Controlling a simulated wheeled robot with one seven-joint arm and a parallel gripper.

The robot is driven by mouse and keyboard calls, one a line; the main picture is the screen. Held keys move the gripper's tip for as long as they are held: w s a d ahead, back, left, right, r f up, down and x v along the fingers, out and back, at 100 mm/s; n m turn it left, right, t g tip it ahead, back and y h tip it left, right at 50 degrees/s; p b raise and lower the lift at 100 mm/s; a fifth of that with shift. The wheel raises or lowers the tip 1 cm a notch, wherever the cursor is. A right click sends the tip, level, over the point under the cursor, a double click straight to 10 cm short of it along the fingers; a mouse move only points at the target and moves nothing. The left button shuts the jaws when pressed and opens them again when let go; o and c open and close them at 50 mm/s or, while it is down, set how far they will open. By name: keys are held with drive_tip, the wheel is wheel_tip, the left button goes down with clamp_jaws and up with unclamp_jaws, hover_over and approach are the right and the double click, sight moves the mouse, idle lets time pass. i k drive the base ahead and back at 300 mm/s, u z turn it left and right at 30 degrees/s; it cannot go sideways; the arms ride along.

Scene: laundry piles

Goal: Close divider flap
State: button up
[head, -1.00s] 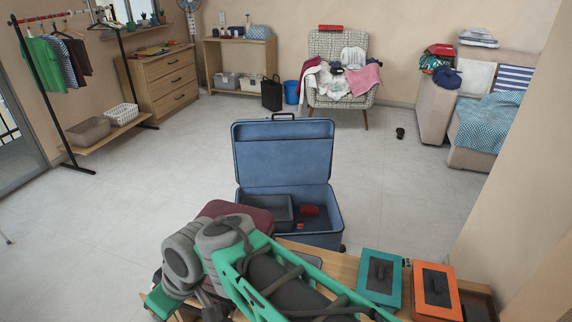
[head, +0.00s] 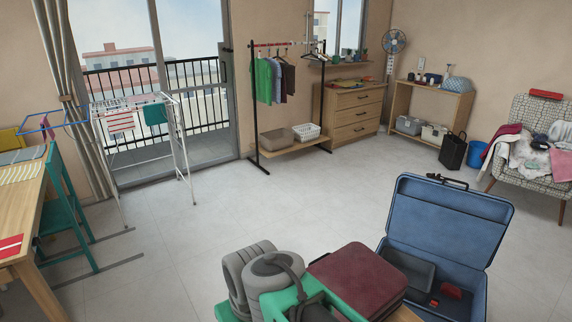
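A blue suitcase (head: 478,284) stands open at the lower right of the head view. Its lid (head: 450,215) is raised and leans back, with a blue panel across its inner face; I cannot tell whether this panel is the divider flap. A dark grey box-like piece (head: 409,268) and a small red item (head: 451,290) lie in the base. My arm shows as grey and green links at the bottom, left of the suitcase. My gripper's fingers are not in view. The front of the suitcase base is cut off by the frame.
A maroon case (head: 362,277) sits between my arm and the suitcase. A clothes rack (head: 289,148), a wooden dresser (head: 355,112) and a patterned armchair (head: 535,170) stand behind. A drying rack (head: 148,145) and table are at left. The middle floor (head: 210,215) is clear.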

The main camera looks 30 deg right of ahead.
sight(465, 238)
drive_tip(key=i, duration=4.55)
drive_tip(key=z, duration=3.1)
drive_tip(key=i, duration=3.4)
drive_tip(key=z, duration=2.3)
